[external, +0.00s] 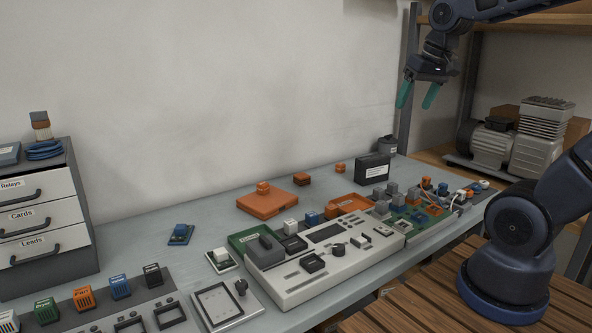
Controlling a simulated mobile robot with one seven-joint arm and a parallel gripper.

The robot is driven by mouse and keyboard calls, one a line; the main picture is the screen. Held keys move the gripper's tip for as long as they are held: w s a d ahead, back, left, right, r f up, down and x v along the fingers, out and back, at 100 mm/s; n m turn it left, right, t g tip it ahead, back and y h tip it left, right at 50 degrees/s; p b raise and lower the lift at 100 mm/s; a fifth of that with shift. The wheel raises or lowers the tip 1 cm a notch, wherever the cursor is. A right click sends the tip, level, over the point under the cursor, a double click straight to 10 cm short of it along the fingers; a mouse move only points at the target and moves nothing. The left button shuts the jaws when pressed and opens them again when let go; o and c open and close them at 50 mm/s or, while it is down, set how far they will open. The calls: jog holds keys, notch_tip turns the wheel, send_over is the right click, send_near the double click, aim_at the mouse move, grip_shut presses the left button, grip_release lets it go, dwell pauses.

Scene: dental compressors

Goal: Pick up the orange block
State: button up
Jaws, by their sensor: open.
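Several orange things lie on the grey workbench (130,230), and I cannot tell which one is the orange block. A small dark-orange block (302,179) sits near the wall, and a smaller orange piece (340,169) is to its right. A larger flat orange piece (268,205) with a raised knob lies in front and to the left. My gripper (418,96) has two teal fingers, is open and empty, and hangs high above the bench's far right end, apart from all these.
A grey control panel (320,265) and a green board (432,213) with wires crowd the bench front. A black box (373,169) stands near the wall. Drawers (40,220) stand at left, compressors (520,135) on a shelf at right. Bare bench lies along the wall.

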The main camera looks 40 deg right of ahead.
jog(key=w+m+g, duration=0.1)
jog(key=w+m, duration=0.3)
jog(key=w, duration=1)
jog(key=m+g, duration=0.3)
jog(key=m, duration=0.8)
send_over(302, 175)
notch_tip(302, 175, down, 26)
jog(key=shift+s+f, duration=0.1)
jog(key=shift+f, duration=5)
jog(key=c, duration=1.2)
jog(key=shift+o, duration=0.2)
jog(key=shift+r, duration=0.2)
